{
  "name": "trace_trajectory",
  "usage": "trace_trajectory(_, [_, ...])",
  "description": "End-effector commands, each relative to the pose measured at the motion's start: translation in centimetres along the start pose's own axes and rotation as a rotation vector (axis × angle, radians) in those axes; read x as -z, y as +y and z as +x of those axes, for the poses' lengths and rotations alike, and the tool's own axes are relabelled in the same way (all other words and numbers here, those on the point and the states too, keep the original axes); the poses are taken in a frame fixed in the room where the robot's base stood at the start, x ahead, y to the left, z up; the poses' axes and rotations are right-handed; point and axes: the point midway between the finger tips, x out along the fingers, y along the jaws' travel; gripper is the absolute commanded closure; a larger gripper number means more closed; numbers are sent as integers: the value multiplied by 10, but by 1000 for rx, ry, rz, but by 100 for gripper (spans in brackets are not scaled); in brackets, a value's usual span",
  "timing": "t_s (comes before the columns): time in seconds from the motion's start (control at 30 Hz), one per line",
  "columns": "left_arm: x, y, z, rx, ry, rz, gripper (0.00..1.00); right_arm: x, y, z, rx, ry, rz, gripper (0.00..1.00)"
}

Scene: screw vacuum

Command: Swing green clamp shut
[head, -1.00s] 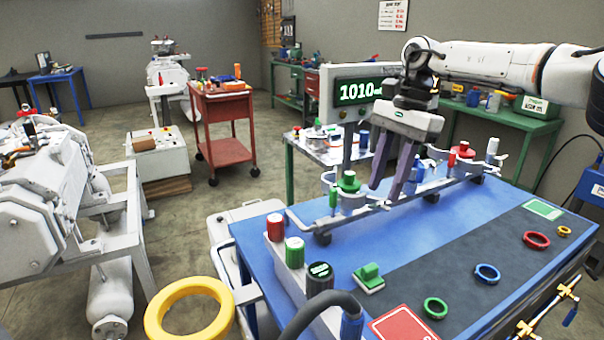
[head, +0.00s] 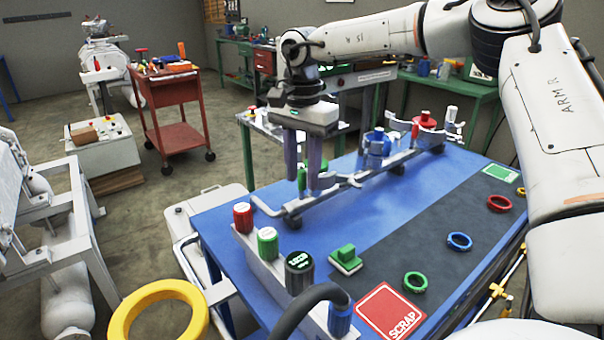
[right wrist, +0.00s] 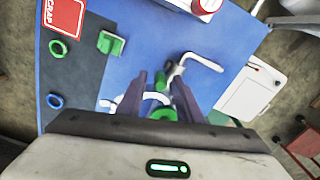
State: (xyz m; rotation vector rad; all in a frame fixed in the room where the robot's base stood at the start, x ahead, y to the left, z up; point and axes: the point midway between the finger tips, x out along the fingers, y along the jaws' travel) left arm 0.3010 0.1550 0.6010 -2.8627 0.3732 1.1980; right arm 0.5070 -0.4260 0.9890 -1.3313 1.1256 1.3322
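The green clamp (head: 302,180) is at the near left end of the grey rail on the blue table, largely hidden behind my gripper fingers. In the right wrist view its green handle (right wrist: 163,82) and green cap (right wrist: 163,114) show between the fingers, with a pale curved piece beside them. Whether its swing arm is closed cannot be told. My right gripper (head: 303,178) points down over the clamp with its fingers apart, one on each side of the green parts in the right wrist view (right wrist: 162,84). Contact cannot be told. My left gripper is out of view.
A blue clamp (head: 377,145) and a red clamp (head: 425,122) stand farther along the rail. A green block (head: 345,258), red, green and black knobs and a red scrap mat (head: 392,311) lie nearer. Several coloured rings (head: 415,282) lie on the dark strip.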

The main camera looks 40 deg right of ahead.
Motion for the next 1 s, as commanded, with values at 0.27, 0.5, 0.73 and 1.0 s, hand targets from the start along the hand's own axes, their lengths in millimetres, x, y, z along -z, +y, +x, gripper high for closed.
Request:
trace_trajectory(0.27, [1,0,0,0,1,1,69,0,0,6,1,0,0,68])
trace_trajectory(0.5, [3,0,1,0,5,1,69,0,0,6,1,0,0,93])
trace_trajectory(0.73, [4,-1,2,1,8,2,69,0,0,6,1,0,1,100])
trace_trajectory(1.0, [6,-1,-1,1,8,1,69,11,12,4,2,-3,-10,100])
